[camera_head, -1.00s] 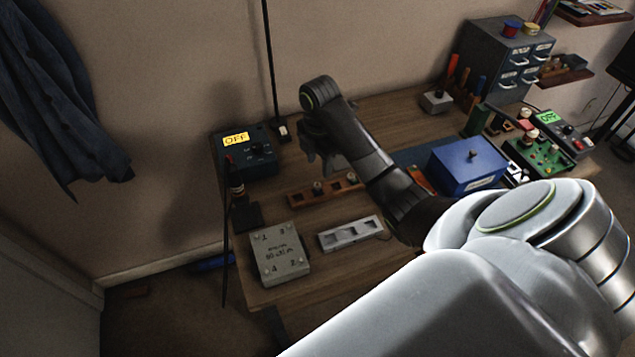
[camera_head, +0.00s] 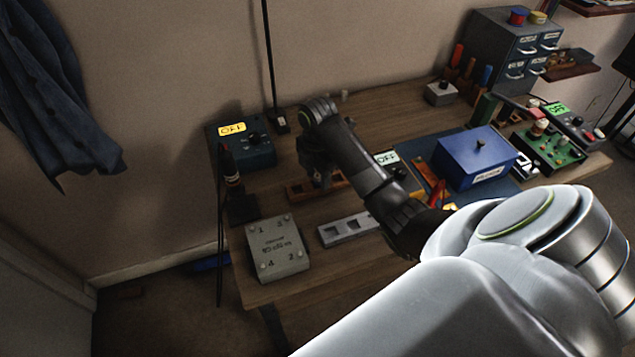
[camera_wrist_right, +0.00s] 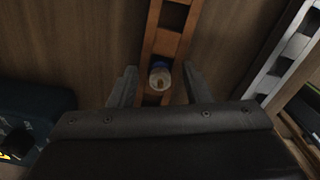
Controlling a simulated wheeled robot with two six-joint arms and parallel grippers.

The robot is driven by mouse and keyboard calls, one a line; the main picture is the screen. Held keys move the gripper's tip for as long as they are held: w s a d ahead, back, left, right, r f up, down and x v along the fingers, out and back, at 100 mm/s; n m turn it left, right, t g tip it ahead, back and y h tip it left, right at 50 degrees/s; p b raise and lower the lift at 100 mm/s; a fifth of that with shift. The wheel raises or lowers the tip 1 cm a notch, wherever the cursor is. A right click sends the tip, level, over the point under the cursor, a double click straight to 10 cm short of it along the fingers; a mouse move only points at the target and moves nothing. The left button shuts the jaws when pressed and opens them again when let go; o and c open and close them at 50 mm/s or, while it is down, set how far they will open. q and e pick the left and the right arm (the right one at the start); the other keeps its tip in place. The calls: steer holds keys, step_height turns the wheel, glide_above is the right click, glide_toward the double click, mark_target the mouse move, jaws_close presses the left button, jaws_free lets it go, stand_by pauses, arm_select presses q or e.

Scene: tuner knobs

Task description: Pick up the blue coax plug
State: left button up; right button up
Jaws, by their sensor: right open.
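A small round plug (camera_wrist_right: 160,77) stands in a slot of the brown wooden rack (camera_wrist_right: 163,43) in the right wrist view. My left gripper is not in view.
A grey slotted rack (camera_head: 347,230) and a grey numbered box (camera_head: 277,248) are nearer the table's front edge. A dark blue box with an OFF display (camera_head: 241,143) stands behind left. A blue box (camera_head: 474,160) and green circuit board (camera_head: 549,150) are to the right.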

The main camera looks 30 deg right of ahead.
jaws_close()
steer(key=shift+r, duration=0.15)
